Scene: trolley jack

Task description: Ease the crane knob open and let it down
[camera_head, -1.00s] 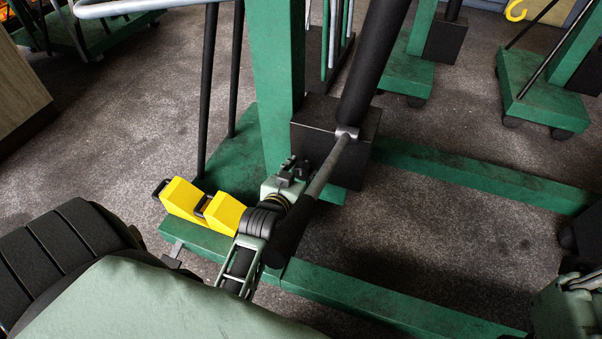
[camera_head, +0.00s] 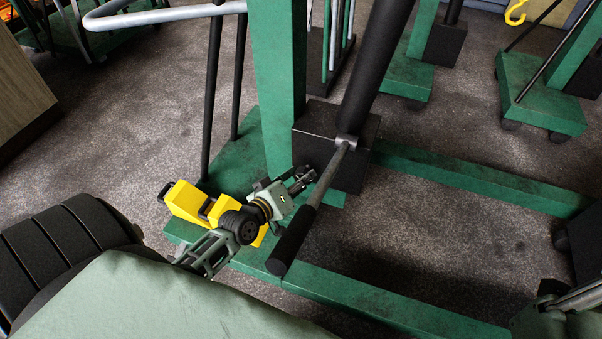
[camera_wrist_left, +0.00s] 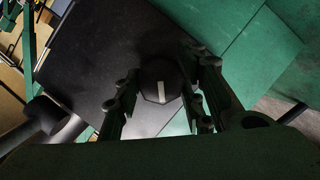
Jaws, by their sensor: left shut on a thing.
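The crane knob (camera_wrist_left: 160,82) is a dark round knob with a white mark, standing out from the black block (camera_head: 345,160) at the foot of the crane. My left gripper (camera_head: 304,176) reaches the left side of this block. In the left wrist view its two fingers (camera_wrist_left: 160,98) lie on either side of the knob, shut on it. In the head view the fingers mostly hide the knob. My right gripper is out of view; only part of my right arm shows at the lower right edge.
A pump handle (camera_head: 310,210) with a dark grip slants down just right of my left gripper. Yellow blocks (camera_head: 188,202) lie on the green base (camera_head: 370,305) under my left wrist. The green mast (camera_head: 278,80) and black ram (camera_head: 375,65) rise behind. Open floor (camera_head: 420,245) lies between the legs.

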